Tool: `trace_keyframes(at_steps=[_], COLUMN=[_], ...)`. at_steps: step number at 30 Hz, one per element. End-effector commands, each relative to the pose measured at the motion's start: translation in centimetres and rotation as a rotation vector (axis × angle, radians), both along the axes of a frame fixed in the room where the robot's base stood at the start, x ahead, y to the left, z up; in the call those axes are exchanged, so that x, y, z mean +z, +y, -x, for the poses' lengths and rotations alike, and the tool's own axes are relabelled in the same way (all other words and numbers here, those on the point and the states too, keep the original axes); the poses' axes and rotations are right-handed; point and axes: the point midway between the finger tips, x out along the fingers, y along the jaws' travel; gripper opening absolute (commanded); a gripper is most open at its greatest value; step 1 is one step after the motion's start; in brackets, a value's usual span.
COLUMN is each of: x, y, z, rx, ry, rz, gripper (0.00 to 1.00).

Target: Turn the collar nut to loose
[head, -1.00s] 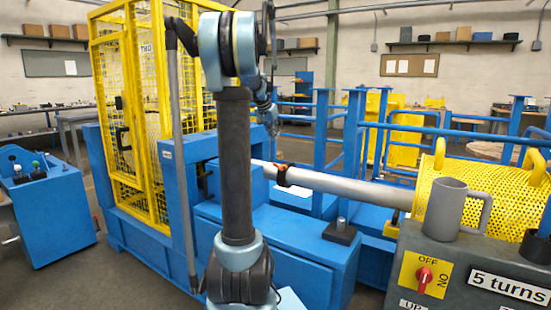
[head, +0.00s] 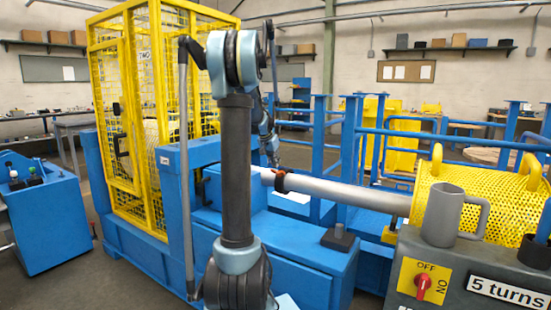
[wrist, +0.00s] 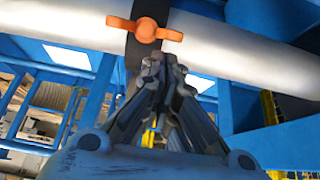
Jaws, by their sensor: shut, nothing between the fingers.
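The collar nut (wrist: 146,30) is an orange wing nut on a dark collar (wrist: 147,10) around a silver shaft (wrist: 225,52). Its two wings lie roughly along the shaft in the wrist view. My gripper (wrist: 163,64) is shut and empty. Its fingertips appear just below the nut in the wrist view, overlapping the collar's lower edge; I cannot tell whether they touch. In the head view my gripper (head: 273,160) is close above the collar.
A yellow mesh cage (head: 150,110) stands left on the blue machine frame (head: 290,245). At right are a yellow perforated guard (head: 500,200), a grey mug (head: 442,215) and a grey control box with a red OFF/ON switch (head: 423,283). Blue railings stand behind the shaft.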

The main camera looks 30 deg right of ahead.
Motion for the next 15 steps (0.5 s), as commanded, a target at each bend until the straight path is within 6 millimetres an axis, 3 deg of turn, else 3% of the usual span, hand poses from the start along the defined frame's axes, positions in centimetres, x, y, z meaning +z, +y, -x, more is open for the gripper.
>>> trace_keyframes(at_steps=[15], x=[-0.54], y=[0.59], z=[0.35], rx=[-0.001], ry=[0.0], rz=[0.0], gripper=[0.0])
